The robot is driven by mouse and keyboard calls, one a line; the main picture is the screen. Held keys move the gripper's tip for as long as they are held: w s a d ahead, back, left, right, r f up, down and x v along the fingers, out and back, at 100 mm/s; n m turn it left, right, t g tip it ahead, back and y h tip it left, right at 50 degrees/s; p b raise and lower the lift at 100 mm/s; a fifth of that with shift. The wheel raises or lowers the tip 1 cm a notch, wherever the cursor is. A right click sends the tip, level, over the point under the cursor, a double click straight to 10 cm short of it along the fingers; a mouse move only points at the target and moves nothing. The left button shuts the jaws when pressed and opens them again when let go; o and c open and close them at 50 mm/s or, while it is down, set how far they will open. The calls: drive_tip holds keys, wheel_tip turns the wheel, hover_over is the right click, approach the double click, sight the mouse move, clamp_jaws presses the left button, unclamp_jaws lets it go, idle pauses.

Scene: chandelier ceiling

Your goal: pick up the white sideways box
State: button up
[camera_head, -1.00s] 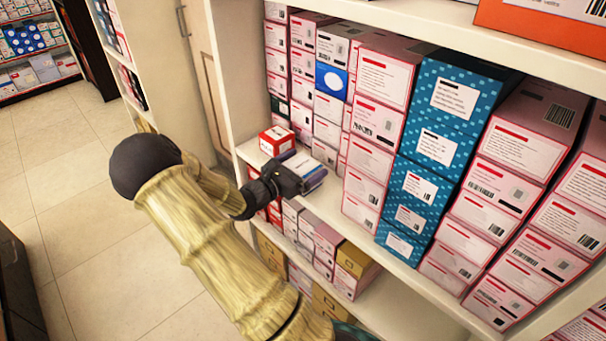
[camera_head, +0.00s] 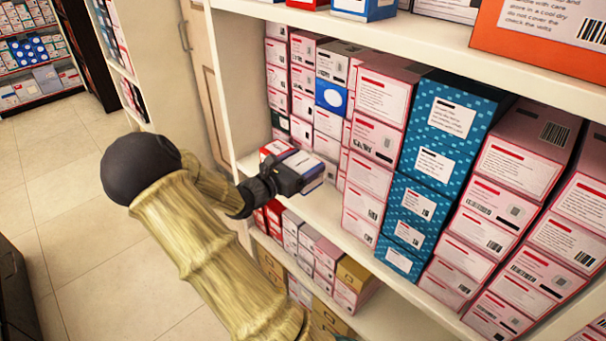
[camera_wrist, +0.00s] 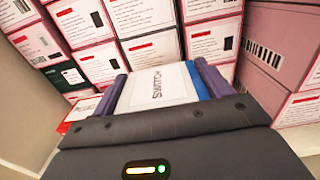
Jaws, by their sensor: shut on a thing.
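A white box with a blue side edge and dark lettering (camera_wrist: 158,88) lies between the two fingers of my gripper (camera_wrist: 155,82) in the wrist view. My gripper is shut on it, with a finger against each side. In the head view, my gripper (camera_head: 300,170) holds the white box (camera_head: 311,172) at the left part of the middle shelf. The box is partly hidden by the gripper there. Whether it touches the shelf board is hard to tell.
A red and white box (camera_head: 272,150) stands just behind the gripper at the left. Stacked pink and white boxes (camera_head: 372,140) and blue patterned boxes (camera_head: 438,150) fill the shelf to the right. The upper shelf board (camera_head: 400,42) is overhead. A cream side panel (camera_head: 232,90) borders the left.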

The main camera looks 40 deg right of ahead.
sight(303, 162)
wheel_tip(303, 162, up, 4)
drive_tip(key=shift+r, duration=0.15)
